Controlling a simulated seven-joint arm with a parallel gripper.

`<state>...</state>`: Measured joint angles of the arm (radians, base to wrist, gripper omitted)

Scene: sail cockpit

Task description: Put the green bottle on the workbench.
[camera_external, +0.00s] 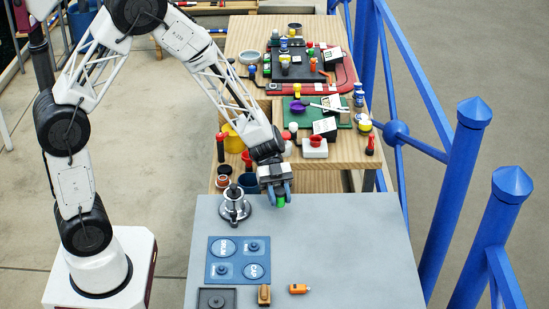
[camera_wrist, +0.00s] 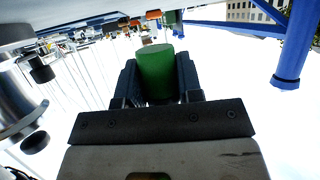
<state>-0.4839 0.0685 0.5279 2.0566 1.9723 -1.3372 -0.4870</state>
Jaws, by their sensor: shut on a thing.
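The green bottle (camera_wrist: 157,72) is held between the fingers of my gripper (camera_wrist: 160,85) in the wrist view. In the external view my gripper (camera_external: 275,192) points down at the back part of the grey workbench (camera_external: 340,240), and a bit of the green bottle (camera_external: 281,202) shows between its blue fingers. The fingers are shut on the bottle. Most of the bottle is hidden by the fingers in the external view, and I cannot tell whether its end touches the workbench.
A metal stand (camera_external: 234,206) is just left of my gripper. A blue tray (camera_external: 238,260), an orange item (camera_external: 299,288) and a small brown item (camera_external: 264,294) lie nearer the front. The workbench's right side is bare. A crowded wooden table (camera_external: 340,150) stands behind; blue posts (camera_external: 455,190) rise at right.

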